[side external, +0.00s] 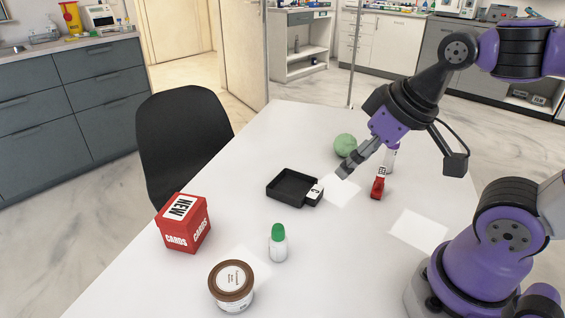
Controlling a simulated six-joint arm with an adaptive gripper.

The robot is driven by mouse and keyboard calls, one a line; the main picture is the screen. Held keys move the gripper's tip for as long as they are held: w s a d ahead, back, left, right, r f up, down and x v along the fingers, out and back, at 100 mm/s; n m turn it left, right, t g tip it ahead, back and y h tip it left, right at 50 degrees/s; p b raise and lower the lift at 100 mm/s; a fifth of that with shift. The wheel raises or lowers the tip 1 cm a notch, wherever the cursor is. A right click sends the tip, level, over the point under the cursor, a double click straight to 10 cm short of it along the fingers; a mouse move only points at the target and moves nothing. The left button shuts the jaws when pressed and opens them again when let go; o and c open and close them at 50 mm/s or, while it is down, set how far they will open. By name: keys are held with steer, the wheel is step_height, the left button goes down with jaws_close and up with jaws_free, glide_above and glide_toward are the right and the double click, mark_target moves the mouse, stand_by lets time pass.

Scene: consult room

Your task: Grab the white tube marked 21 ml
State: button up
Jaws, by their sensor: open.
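The marking 21 ml cannot be read on anything in the side external view. A slim whitish upright object (392,158), which may be the tube, stands just right of my gripper, partly hidden by it. A small white bottle with a green cap (278,244) stands upright at the front middle of the table. My gripper (349,170) is open and empty, angled down to the left above the table, between the black tray (274,193) and a small red item with a white label (378,187).
A green ball (345,145) lies behind my gripper. A red card box (183,224) and a brown-lidded jar (231,285) stand at the front left. White sheets (418,229) lie flat on the white table (325,245). A black chair (182,130) stands at the left.

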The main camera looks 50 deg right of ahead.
steer(key=m+g+h, duration=0.2)
steer(key=m, duration=0.4)
glide_toward(394, 148)
steer(key=f, duration=0.3)
steer(key=w+d+f, duration=0.2)
steer(key=f, duration=0.1)
steer(key=shift+f, duration=0.1)
steer(key=x, duration=0.5)
steer(key=shift+w+d+f, duration=0.1)
steer(key=shift+w+f, duration=0.1)
steer(key=shift+f, duration=0.1)
steer(key=c, duration=1)
